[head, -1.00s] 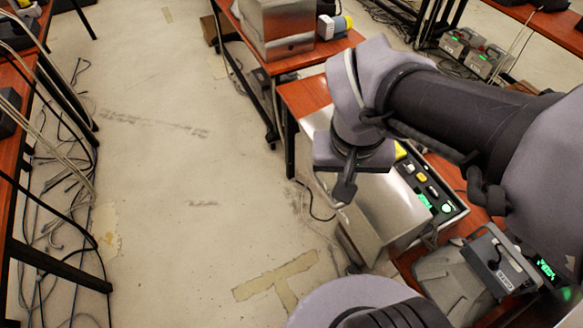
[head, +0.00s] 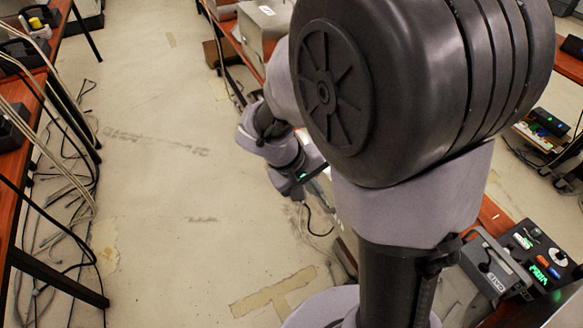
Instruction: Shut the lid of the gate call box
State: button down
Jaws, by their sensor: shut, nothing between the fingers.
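The gate call box (head: 492,266) stands at the lower right of the head view, grey, with a dark handset on its face and a label that seems to read GATE. A dark panel with green displays and coloured buttons (head: 541,258) is at its right. A pale grey plate (head: 453,289), which looks like its lid swung open, shows at its left, partly behind my arm. My wrist (head: 285,155) is farther back and left, well apart from the box. My gripper's fingers are hidden from this view.
My upper arm covers the middle of the view and most of the bench. A metal box (head: 265,25) stands on a bench at the back. Open floor (head: 170,200) lies at the left, with loose cables along the left bench (head: 35,235).

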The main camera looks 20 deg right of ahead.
jog(key=shift+d+r, duration=0.25)
jog(key=shift+d, duration=0.7)
jog(key=shift+r, duration=0.1)
